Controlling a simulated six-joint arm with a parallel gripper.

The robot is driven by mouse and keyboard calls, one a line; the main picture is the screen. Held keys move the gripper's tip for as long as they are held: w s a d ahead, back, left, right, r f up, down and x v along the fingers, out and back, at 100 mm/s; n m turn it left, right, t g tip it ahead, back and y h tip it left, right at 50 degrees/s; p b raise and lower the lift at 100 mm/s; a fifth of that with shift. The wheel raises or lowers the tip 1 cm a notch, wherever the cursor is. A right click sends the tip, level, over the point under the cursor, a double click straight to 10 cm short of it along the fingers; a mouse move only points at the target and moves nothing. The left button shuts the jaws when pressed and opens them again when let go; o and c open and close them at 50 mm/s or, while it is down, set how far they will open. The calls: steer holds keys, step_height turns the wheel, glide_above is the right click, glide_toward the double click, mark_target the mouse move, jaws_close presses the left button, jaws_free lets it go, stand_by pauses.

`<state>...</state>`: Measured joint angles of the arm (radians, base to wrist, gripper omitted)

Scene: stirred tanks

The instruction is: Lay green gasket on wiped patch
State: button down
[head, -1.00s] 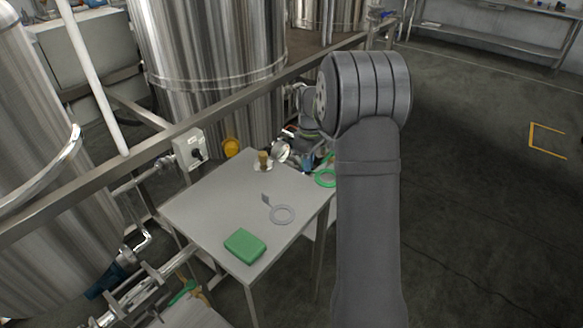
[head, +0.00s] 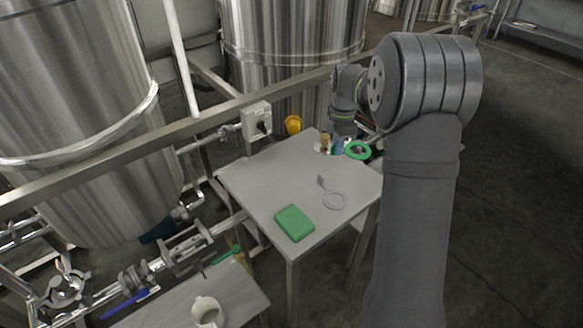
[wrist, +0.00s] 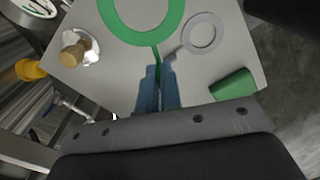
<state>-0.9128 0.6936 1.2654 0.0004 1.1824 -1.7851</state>
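The green gasket (head: 357,150) is a flat ring with a thin tab. In the wrist view, my gripper (wrist: 158,72) is shut on the tab between blue fingertips, and the ring (wrist: 140,37) extends ahead, cut off at the top. In the head view, my gripper (head: 338,146) and the gasket are over the far right part of the grey table (head: 265,175). A grey ring with a tab (head: 335,200) lies on the table; it also shows in the wrist view (wrist: 188,42). I cannot clearly make out a wiped patch.
A green block (head: 294,223) lies near the table's front edge. A wooden-handled item on a pale round base (head: 325,143) stands near the far corner, close to my gripper. A white mug (head: 207,312) stands on a lower surface in front. Pipes and steel tanks border the left and back.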

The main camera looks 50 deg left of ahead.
steer(key=s+a+n, duration=0.3)
steer(key=s+n, duration=0.1)
steer(key=n, duration=0.1)
glide_above(281, 173)
step_height(281, 173, down, 7)
steer(key=shift+r, duration=0.1)
steer(key=shift+f, duration=2.05)
steer(key=shift+f, duration=0.1)
steer(key=c, duration=1.6)
jaws_free()
step_height(281, 173, up, 12)
steer(key=shift+r, duration=0.1)
